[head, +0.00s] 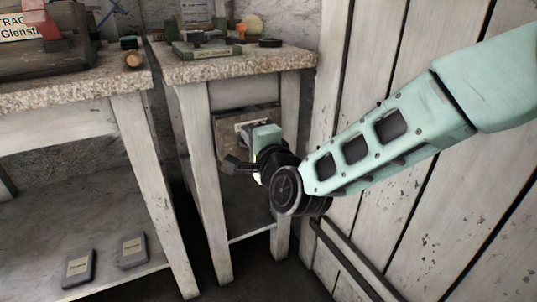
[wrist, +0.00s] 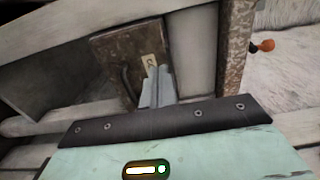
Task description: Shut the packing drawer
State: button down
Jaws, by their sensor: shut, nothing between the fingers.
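The packing drawer's front (head: 229,128) is a worn brown panel under the small stone-topped table, between its pale legs, partly covered by my arm's end. In the wrist view, the drawer front (wrist: 112,62) shows a dark curved handle (wrist: 129,88) and a small pale label (wrist: 149,61). How far the drawer stands out of the table is hard to tell. My gripper (wrist: 158,86) is shut and empty, its fingers in front of the panel just right of the handle. Whether they touch it is unclear.
The small table's top (head: 230,70) carries a green tray (head: 205,50), a dark disc (head: 270,43) and an orange piece (head: 242,29). A larger table (head: 70,95) stands left, with grey blocks (head: 78,270) on its lower shelf. A plank wall (head: 420,220) closes the right side.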

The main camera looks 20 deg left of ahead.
jog(key=p+v, duration=0.2)
jog(key=v, duration=0.6)
